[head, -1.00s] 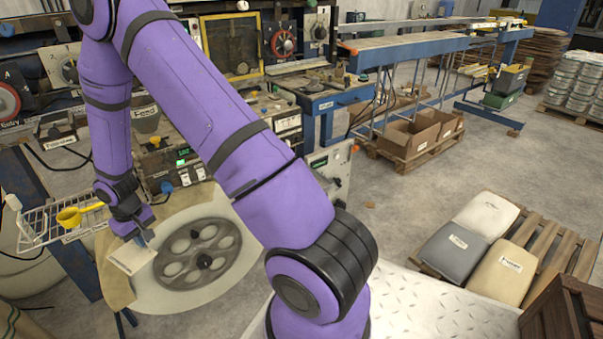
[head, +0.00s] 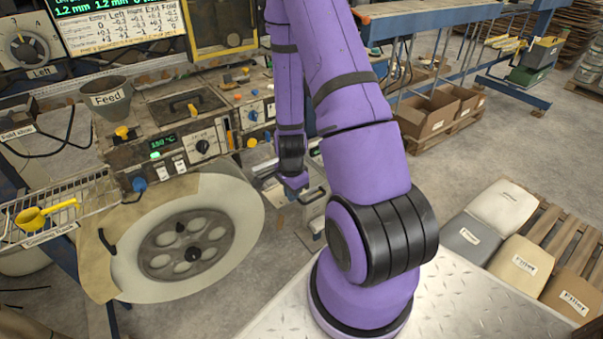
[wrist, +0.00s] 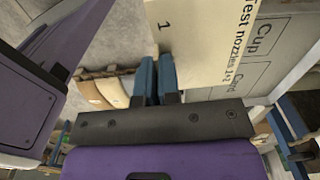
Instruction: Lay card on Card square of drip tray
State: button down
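My gripper (wrist: 157,82) is shut on a pale cream card (wrist: 196,35) in the wrist view. The card bears a large "1" and the print "Test nozzles 1+2". Behind the card, partly hidden by it, is the grey drip tray (wrist: 235,97) with squares marked "Cup" and "Card". The card overlaps part of the tray in this view; I cannot tell whether they touch. In the head view, my gripper (head: 268,180) is just right of the big round reel, and the card is hardly visible there.
The pale reel (head: 235,215) stands left of my gripper, under the control panel (head: 185,145). Filler bags (head: 520,262) lie on a pallet at right. Cardboard boxes (head: 425,112) stand behind my arm.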

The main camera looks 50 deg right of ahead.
jog(key=shift+m, duration=0.3)
jog(key=w+d, duration=0.2)
jog(key=d, duration=0.2)
jog(key=w+d+f, duration=0.1)
jog(key=w+d, duration=0.1)
jog(key=d, duration=0.3)
jog(key=w+d, duration=0.2)
jog(key=d, duration=0.3)
jog(key=shift+w+d+f, duration=0.15)
jog(key=shift+d+f, duration=0.05)
jog(key=shift+f, duration=1.85)
jog(key=c, duration=1.8)
grip_release()
jog(key=shift+f, duration=0.1)
jog(key=o, duration=0.5)
jog(key=shift+c, duration=0.2)
